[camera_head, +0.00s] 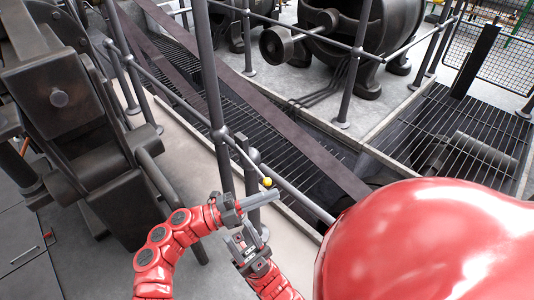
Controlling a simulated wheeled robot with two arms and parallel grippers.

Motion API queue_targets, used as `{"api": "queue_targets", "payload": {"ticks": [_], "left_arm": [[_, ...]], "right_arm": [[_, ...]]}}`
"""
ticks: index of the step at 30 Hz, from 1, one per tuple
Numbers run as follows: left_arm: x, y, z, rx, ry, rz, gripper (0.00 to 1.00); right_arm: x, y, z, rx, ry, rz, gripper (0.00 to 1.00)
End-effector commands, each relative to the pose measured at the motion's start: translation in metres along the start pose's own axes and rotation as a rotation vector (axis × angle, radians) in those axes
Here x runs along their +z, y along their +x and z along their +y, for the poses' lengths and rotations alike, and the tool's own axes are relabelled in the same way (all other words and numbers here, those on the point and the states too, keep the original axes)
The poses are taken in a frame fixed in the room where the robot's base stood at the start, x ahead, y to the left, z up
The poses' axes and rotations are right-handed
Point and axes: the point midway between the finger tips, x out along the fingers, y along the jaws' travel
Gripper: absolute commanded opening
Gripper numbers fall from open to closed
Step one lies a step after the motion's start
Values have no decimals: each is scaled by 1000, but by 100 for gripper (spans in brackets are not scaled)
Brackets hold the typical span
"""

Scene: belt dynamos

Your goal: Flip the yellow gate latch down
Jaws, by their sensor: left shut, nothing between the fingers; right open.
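The yellow knob of the gate latch (267,182) shows as a small ball beside the grey railing post, in the middle of the head view. The rest of the latch is hidden or too small to make out. My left gripper (277,195) is shut and empty, its fingers pointing right just below the yellow knob. I cannot tell whether they touch it. My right gripper (236,238) is open and empty, lower and a little to the left, pointing up toward the post's lower part.
A grey railing post (216,110) and slanting rails stand close to both grippers. A dark machine (70,110) fills the left side. Beyond the rails lie floor grating (270,120), a dark beam and a large dynamo (340,35). Pale floor shows left of the rail.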

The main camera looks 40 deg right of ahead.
Motion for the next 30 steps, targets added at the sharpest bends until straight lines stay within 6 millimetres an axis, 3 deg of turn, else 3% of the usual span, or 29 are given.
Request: {"api": "queue_targets", "payload": {"ticks": [3,12,18,30], "left_arm": [[4,-29,-1,-4,-5,-13,0],[3,-81,2,-3,1,-8,0],[3,-94,5,-3,-1,-6,0],[2,-95,5,-2,-1,-4,0]], "right_arm": [[0,6,1,9,2,-5,41],[2,13,1,20,6,-15,41],[2,13,1,22,7,-16,41],[2,13,1,22,7,-16,41]]}}
